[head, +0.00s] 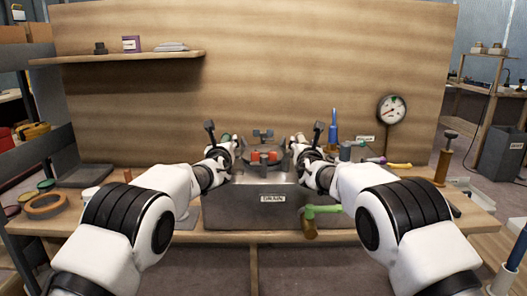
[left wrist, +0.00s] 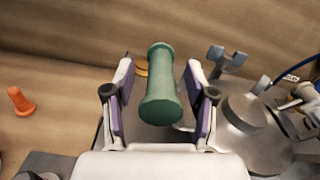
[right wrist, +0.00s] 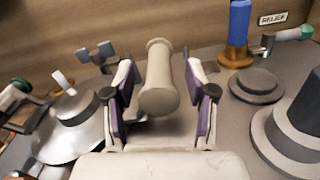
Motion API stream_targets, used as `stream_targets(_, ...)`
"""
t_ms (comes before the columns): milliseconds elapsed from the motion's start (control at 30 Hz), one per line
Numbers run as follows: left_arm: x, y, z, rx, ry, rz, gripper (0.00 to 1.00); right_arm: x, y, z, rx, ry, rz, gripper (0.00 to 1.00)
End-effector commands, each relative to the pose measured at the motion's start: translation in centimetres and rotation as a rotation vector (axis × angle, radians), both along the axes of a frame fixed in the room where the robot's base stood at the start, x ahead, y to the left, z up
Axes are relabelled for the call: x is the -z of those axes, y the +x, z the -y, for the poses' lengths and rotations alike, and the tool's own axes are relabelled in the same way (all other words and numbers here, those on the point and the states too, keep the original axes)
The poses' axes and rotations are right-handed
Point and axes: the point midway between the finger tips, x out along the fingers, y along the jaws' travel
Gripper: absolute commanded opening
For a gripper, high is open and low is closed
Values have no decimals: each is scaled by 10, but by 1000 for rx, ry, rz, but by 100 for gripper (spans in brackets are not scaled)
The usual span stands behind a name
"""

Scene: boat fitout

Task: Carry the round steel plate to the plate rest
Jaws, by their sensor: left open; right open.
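The round steel plate (head: 263,148) lies on the grey box marked DRAIN, in the middle of the head view. Its grey top shows at the right of the left wrist view (left wrist: 255,125) and at the left of the right wrist view (right wrist: 75,128). My left gripper (left wrist: 160,85) is open, its fingers on either side of a green handle (left wrist: 161,82). My right gripper (right wrist: 160,88) is open, its fingers on either side of a beige handle (right wrist: 159,80). Finger contact is unclear. I cannot tell for sure which thing is the plate rest.
The DRAIN box (head: 275,205) has a green-handled tap (head: 318,210) on its front. Tape rolls (head: 45,206) and a dark grey stand (head: 82,175) are at the left. A wooden wall closes the back.

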Motion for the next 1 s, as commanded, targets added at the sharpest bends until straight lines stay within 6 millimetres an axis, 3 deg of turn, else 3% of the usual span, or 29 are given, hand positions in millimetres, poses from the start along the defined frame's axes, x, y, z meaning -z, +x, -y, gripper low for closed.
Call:
stream_targets(200, 0, 9, 0, 3, 0, 2, 56, 0, 15, -1, -1, 1, 1, 56)
stream_targets(500, 0, 10, 0, 4, 0, 1, 56, 0, 17, 0, -2, -1, 1, 56)
stream_targets(533, 0, 10, 0, 4, 0, 1, 49, 0, 17, -1, -2, -1, 1, 49)
stream_targets(667, 0, 10, 0, 3, 0, 1, 3, -1, 17, -1, -2, -1, 1, 3)
stream_targets(1000, -5, 10, 0, 3, 0, 8, 0, -5, 17, 0, 0, 0, 8, 0)
